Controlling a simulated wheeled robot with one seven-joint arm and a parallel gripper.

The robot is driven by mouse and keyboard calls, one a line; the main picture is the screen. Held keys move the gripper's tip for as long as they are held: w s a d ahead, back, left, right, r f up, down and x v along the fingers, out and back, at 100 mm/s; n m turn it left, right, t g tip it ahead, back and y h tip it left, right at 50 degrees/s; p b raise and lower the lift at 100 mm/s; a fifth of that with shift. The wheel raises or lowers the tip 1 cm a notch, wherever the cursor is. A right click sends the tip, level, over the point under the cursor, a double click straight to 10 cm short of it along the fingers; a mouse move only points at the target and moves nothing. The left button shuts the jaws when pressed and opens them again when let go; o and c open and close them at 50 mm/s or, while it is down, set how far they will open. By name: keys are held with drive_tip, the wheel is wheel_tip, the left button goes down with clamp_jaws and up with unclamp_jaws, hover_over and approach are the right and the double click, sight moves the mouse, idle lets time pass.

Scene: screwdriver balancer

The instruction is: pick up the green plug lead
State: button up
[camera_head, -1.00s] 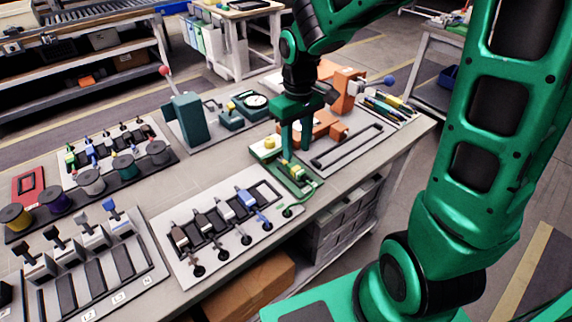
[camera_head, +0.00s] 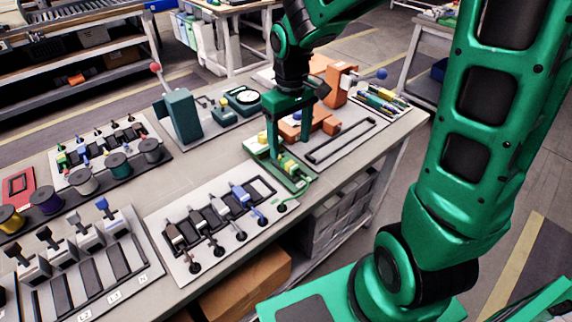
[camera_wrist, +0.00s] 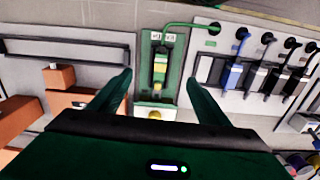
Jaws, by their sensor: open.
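The green plug lead (camera_head: 289,164) has a green and yellow striped plug lying on a small green board (camera_head: 300,183) near the bench's front edge. In the wrist view the plug (camera_wrist: 160,72) lies lengthwise in a dark slot. Its green cable (camera_wrist: 190,25) curves right to a round black socket on the neighbouring panel. My gripper (camera_head: 288,147) is above the board with its fingers pointing down. In the wrist view my open gripper (camera_wrist: 158,78) has one finger on each side of the plug, apart from it. Nothing is between the fingers but the view of the board.
A white panel (camera_head: 180,265) with blue, grey and dark plugs adjoins the board. Orange blocks (camera_head: 298,125) and a tray with a black bar (camera_head: 340,140) lie on the other side. Bare bench shows behind the panel.

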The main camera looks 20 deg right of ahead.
sight(287, 159)
drive_tip(key=shift+o, duration=0.7)
drive_tip(key=shift+r+m, duration=0.1)
drive_tip(key=shift+m, duration=0.4)
drive_tip(key=m, duration=0.3)
drive_tip(key=shift+w+r+m, duration=0.3)
drive_tip(key=shift+r, duration=0.1)
drive_tip(key=f+m, duration=0.1)
drive_tip(key=m, duration=0.3)
drive_tip(key=w+m, duration=0.1)
drive_tip(key=m, duration=0.3)
drive_tip(key=f+m, duration=0.1)
drive_tip(key=m, duration=0.4)
drive_tip(key=shift+w+d+f, duration=0.2)
drive_tip(key=shift+f, duration=0.15)
drive_tip(key=shift+s+a+f, duration=0.1)
drive_tip(key=shift+a+f, duration=0.05)
drive_tip(key=shift+f, duration=2.6)
drive_tip(key=c, duration=0.7)
